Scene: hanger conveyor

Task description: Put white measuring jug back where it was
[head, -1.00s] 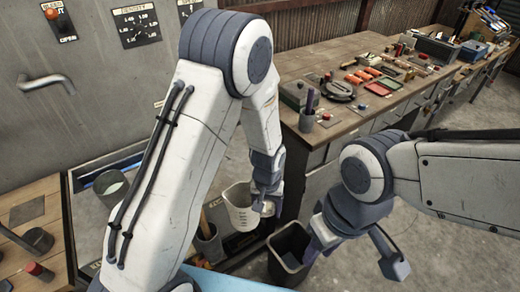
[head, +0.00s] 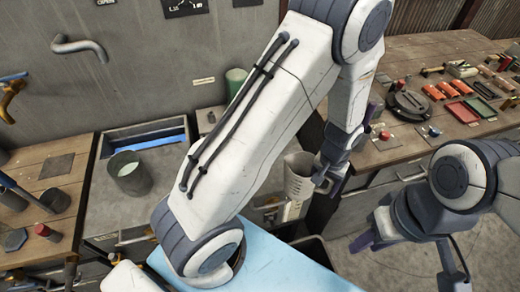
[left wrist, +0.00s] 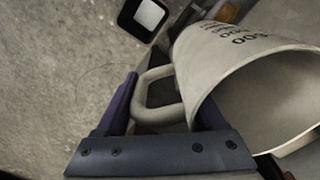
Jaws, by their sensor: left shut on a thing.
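The white measuring jug (head: 299,176) is in the middle of the head view, partly hidden by my left gripper (head: 328,180). In the left wrist view the jug (left wrist: 225,65) is large at the right, its dark markings and wide mouth visible. Its handle (left wrist: 148,105) is between the two fingers of my left gripper (left wrist: 165,108), which is shut on it. I cannot tell whether the jug's base touches anything. My right gripper (head: 418,255) is to the right in the head view, fingers apart and empty.
A grey cup (head: 130,174) stands on the left counter near a blue-lined trough (head: 145,137). A wooden bench (head: 425,55) with trays and tools is at the right. A light-blue surface (head: 275,266) is in front.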

